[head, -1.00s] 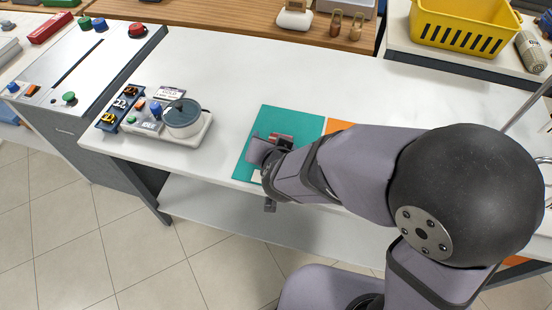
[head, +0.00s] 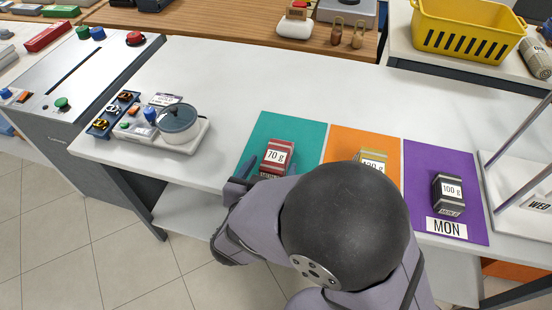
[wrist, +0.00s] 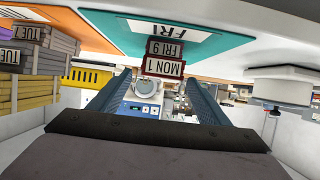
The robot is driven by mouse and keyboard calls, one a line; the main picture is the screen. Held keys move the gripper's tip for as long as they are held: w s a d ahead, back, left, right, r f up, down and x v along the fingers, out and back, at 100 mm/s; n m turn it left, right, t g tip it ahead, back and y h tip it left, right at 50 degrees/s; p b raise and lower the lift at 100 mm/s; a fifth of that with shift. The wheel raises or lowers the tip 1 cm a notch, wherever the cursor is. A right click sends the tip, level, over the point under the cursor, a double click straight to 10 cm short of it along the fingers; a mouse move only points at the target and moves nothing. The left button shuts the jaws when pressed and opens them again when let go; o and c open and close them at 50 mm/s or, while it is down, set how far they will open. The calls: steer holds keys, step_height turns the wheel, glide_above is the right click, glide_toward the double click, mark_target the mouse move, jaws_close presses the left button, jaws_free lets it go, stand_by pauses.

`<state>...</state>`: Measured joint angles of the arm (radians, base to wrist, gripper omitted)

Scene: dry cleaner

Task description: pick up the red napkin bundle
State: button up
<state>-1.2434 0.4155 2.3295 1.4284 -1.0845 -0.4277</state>
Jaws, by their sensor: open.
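The red napkin bundle (head: 277,156), with a white "70 g" label, stands on the teal mat (head: 293,123). In the wrist view the red bundle (wrist: 163,58) shows labelled ends and lies ahead, roughly between the two blue-grey fingers. My gripper (wrist: 160,79) is open, with nothing held between its fingers. In the head view my arm hides most of the gripper; one finger shows low beside the bundle's left side. I cannot tell whether it touches.
A yellow-striped bundle (head: 373,161) stands on the orange mat (head: 365,140), partly behind my arm. A grey bundle (head: 449,194) stands on the purple mat (head: 435,158). A lidded pot (head: 178,124) stands at the left. The counter behind the mats is clear.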

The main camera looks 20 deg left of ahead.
mark_target(275, 159)
steer(key=shift+x, duration=2.7)
steer(key=shift+r, duration=0.15)
steer(key=c, duration=1.2)
